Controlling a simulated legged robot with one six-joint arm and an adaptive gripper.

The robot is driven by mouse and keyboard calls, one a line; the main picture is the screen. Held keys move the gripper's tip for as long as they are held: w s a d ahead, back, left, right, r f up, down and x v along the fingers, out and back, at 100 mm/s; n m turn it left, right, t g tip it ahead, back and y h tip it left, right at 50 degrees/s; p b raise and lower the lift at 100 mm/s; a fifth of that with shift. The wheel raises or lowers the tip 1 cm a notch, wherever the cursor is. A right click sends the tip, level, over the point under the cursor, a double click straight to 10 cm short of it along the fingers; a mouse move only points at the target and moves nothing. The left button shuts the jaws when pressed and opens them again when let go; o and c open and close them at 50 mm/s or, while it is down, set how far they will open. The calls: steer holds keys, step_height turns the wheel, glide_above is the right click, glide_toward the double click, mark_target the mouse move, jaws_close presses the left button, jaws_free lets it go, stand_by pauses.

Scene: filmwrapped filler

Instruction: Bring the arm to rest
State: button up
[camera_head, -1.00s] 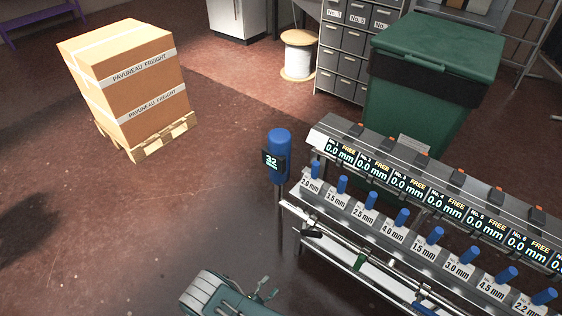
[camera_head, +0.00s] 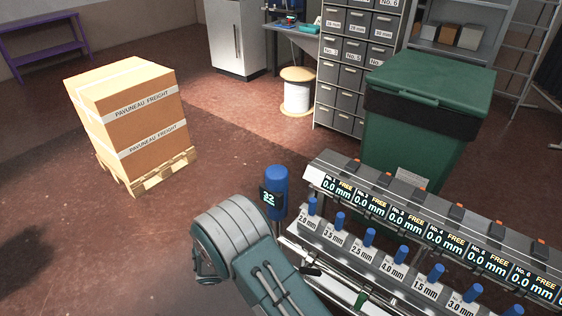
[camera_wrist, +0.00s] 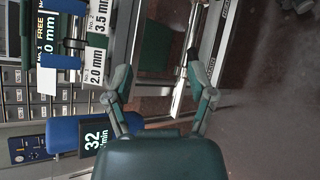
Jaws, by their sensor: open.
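My arm (camera_head: 262,262) rises from the bottom middle of the head view, bent at a rounded grey-green joint, in front of the metal rack. My gripper (camera_wrist: 163,85) shows in the wrist view with its two jointed fingers spread apart and nothing between them. In the head view the gripper's fingers cannot be made out. The blue post with a "32" display (camera_head: 274,192) stands just behind the arm; it also shows at the lower left of the wrist view (camera_wrist: 65,137).
The metal rack (camera_head: 430,235) with blue-topped pegs and 0.0 mm displays runs along the right. A green bin (camera_head: 420,115) stands behind it. Strapped cartons (camera_head: 135,110) sit on a pallet at left. The floor between cartons and rack is open.

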steer(key=s+d+r+m+g+y, duration=0.25)
steer(key=d+r, duration=0.25)
steer(key=r, duration=0.6)
steer(key=s+d+r+m+g+y, duration=0.1)
steer(key=d+r+m+y, duration=0.3)
steer(key=r, duration=0.7)
steer(key=s+d+r+m+t+y, duration=0.1)
steer(key=s+d+r+t+y, duration=0.1)
steer(key=s+r, duration=0.4)
steer(key=s+d+r+m+t+y, duration=0.2)
steer(key=s+d+r+t+y, duration=0.1)
steer(key=s, duration=0.6)
step_height(320, 180, up, 3)
steer(key=shift+d+r+t+y, duration=0.15)
steer(key=shift+d+t+y, duration=0.2)
steer(key=shift+d+y, duration=0.65)
steer(key=shift+w+d+h, duration=0.1)
steer(key=shift+d+h, duration=0.15)
